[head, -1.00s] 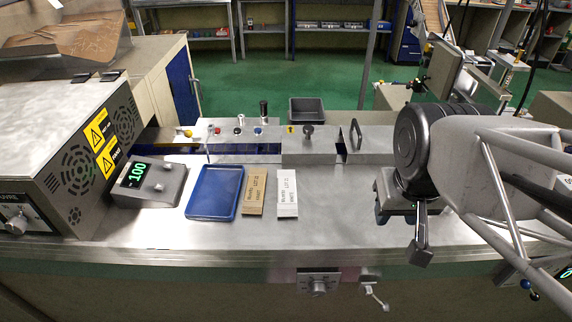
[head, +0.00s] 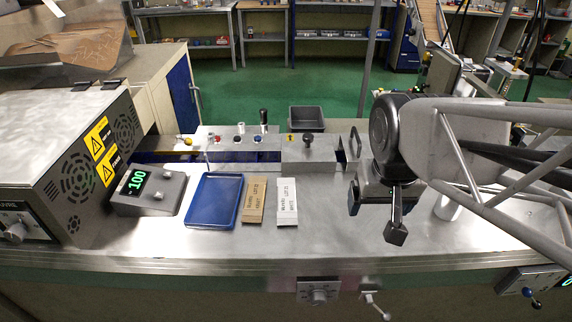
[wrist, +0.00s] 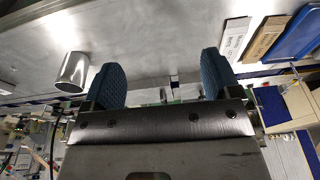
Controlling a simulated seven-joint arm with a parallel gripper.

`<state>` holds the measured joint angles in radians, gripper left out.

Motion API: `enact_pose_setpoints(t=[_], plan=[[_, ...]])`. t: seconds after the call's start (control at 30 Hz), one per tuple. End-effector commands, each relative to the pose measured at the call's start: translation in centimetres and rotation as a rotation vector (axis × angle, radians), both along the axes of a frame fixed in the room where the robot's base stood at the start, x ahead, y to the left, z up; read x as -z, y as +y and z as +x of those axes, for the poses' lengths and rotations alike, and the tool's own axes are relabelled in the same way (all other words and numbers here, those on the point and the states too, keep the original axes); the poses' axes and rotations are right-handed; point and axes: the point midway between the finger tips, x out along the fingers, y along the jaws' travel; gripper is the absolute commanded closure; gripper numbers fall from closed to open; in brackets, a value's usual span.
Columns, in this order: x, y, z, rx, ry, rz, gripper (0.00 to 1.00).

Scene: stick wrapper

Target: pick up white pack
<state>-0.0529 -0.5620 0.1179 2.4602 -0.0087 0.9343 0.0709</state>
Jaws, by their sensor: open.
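The white pack (head: 287,202) lies flat on the steel bench, just right of the brown pack, with printed lettering on it. It also shows in the wrist view (wrist: 233,38), at the upper right beyond my gripper's finger. My gripper (head: 396,225) is above the bench to the right of the white pack, apart from it. In the wrist view my gripper (wrist: 160,85) shows two blue textured fingers spread wide with nothing between them.
A brown pack (head: 254,201) and a blue tray (head: 212,221) lie left of the white pack. A scale (head: 150,190) reading 100 stands farther left. A steel housing (head: 308,152) with a knob stands behind. A metal cup (wrist: 74,72) stands on the bench. The bench front is clear.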

Motion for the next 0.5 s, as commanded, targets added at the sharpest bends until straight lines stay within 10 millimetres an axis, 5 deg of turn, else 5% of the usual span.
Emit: enact_pose_setpoints(t=[0.5], plan=[[3.8,8.7,11.1,-0.025,0.123,0.007,0.17]])
